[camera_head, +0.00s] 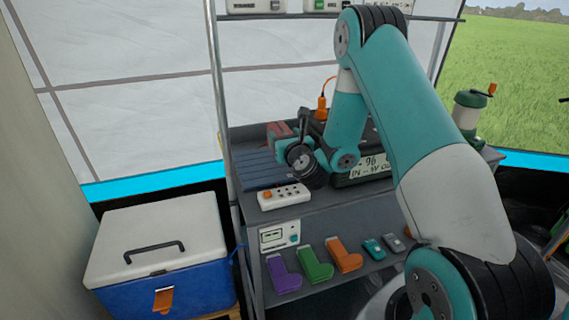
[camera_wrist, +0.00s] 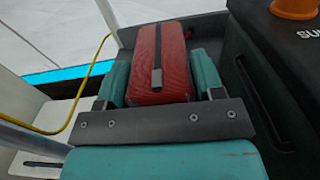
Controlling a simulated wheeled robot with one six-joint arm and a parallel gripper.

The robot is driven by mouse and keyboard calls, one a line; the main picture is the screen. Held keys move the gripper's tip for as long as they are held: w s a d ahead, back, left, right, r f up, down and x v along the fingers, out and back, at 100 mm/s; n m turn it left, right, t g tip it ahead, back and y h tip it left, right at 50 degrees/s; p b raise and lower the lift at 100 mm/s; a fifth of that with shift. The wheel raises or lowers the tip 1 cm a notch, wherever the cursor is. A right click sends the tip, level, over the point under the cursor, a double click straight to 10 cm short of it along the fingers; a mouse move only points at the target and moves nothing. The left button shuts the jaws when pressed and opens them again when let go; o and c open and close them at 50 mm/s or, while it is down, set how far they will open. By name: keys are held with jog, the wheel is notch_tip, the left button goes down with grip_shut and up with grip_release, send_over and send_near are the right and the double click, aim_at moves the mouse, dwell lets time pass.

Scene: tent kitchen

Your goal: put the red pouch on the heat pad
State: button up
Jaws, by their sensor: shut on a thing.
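The red pouch (camera_head: 277,131) shows at the far left of the shelf unit, partly hidden by my gripper. In the wrist view the red pouch (camera_wrist: 160,62), with a dark strip down its middle, sits between two teal fingers. My gripper (camera_wrist: 160,78) is shut on it; it also shows in the head view (camera_head: 283,142). The dark blue ribbed pad (camera_head: 255,172), which looks like the heat pad, lies on the shelf just in front of and below the pouch. I cannot tell whether the pouch touches anything beneath it.
A white power strip (camera_head: 284,196) lies in front of the pad. A black box (camera_head: 360,172) with a label stands right of it. A metal post (camera_head: 222,110) rises at the left. A lower shelf holds coloured inhaler-shaped items (camera_head: 314,264). A blue cooler (camera_head: 165,295) stands left.

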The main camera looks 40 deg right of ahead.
notch_tip(320, 180, down, 5)
jog(key=b, duration=0.4)
jog(key=shift+r, duration=0.35)
jog(key=o, duration=1.1)
jog(key=shift+f, duration=0.2)
jog(key=shift+c, duration=0.2)
jog(key=shift+r, duration=0.15)
